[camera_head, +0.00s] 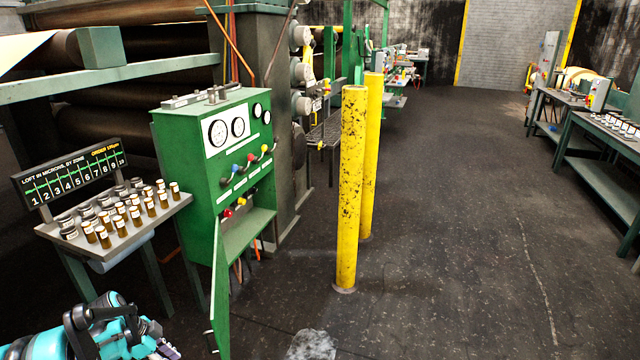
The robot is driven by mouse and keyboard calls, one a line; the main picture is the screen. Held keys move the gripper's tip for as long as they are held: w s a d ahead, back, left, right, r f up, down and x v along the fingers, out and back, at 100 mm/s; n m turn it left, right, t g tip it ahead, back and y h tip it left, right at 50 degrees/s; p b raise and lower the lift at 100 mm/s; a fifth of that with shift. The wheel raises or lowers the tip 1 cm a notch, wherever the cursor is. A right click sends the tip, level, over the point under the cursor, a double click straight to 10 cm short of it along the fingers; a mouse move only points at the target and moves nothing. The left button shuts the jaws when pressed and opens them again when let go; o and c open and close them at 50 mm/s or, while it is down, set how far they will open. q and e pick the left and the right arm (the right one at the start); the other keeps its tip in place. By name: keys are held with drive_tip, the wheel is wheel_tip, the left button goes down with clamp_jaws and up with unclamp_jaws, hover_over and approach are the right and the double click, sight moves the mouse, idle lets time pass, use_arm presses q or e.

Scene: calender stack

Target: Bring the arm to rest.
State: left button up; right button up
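My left arm, teal and black, comes in at the bottom left corner. Its gripper (150,340) is low, below the small table of jars and left of the green cabinet's open door. The fingertips are small and partly cut by the bottom edge, so I cannot tell whether they are open or shut. Nothing is visibly held. My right arm and gripper are not in view.
A green control cabinet (205,170) has its lower door (220,290) hanging open. A small table (130,238) holds several jars beside a numbered display (70,180). Two yellow posts (352,190) (373,150) stand mid-floor. Green benches (600,170) line the right. Floor (450,230) between is clear.

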use_arm(q)
drive_tip(key=s+d+r+n+t+y, duration=0.2)
drive_tip(key=s+d+r+n, duration=0.3)
drive_tip(key=d+r, duration=0.7)
drive_tip(key=s+d+r+n+t+y, duration=0.1)
drive_tip(key=s+d+r+n+t, duration=0.1)
drive_tip(key=s+d+n, duration=0.5)
drive_tip(key=s+d+t, duration=0.1)
drive_tip(key=s+d, duration=0.2)
drive_tip(key=s, duration=0.1)
drive_tip(key=shift+s+d+r+n+t+y, duration=0.2)
drive_tip(key=shift+s+r+n+t+y, duration=0.1)
drive_tip(key=shift+s+r, duration=0.1)
drive_tip(key=shift+w, duration=0.15)
